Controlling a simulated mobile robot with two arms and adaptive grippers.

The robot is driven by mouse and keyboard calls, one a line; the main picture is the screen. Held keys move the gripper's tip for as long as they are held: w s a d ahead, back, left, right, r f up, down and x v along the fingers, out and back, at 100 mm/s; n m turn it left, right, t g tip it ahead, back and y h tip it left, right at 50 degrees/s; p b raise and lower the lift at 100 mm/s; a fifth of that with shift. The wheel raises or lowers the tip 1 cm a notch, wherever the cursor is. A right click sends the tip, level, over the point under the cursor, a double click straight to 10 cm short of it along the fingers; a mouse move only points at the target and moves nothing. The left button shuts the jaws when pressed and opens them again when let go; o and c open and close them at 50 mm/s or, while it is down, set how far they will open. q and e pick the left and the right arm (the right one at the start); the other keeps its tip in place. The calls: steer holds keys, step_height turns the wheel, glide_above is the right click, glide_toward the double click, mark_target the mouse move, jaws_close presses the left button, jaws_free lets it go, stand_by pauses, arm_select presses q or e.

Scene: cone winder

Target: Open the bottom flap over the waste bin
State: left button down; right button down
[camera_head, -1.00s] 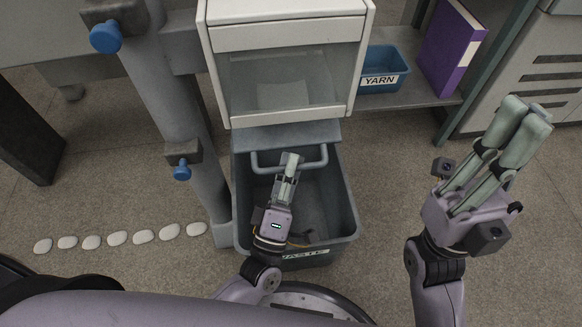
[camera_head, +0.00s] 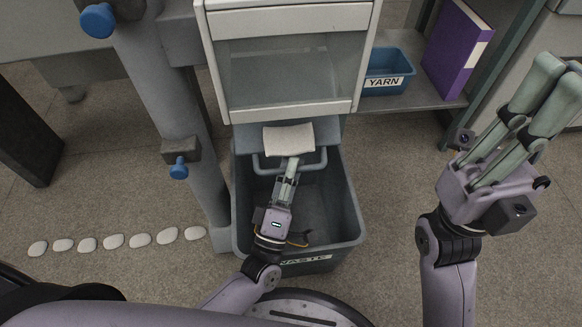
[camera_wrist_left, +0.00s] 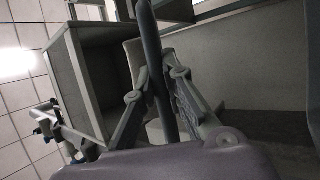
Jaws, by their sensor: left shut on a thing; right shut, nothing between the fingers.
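The grey bottom flap (camera_head: 246,136) hangs under the white box, above the back of the dark grey waste bin (camera_head: 352,215). Its U-shaped handle (camera_head: 318,166) reaches out over the bin. My left gripper (camera_head: 291,164) is shut on the handle bar; in the left wrist view the dark bar (camera_wrist_left: 150,35) runs between its fingers. A pale, cushion-like piece (camera_head: 288,139) lies on the flap, just beyond my left fingertips. My right gripper (camera_head: 562,88) is shut and empty, raised over the floor at the right.
The white box (camera_head: 290,30) has a clear front window. A grey post (camera_head: 180,100) with blue knobs stands left of the bin. A blue YARN bin (camera_head: 388,72) and a purple binder (camera_head: 455,50) sit on a shelf. Several white pebbles (camera_head: 113,241) line the floor.

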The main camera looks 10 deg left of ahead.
arm_select(q)
steer(key=c, duration=1.7)
jaws_free()
steer(key=shift+o, duration=0.2)
steer(key=d+v, duration=0.1)
steer(key=v, duration=0.7)
steer(key=shift+a, duration=0.45)
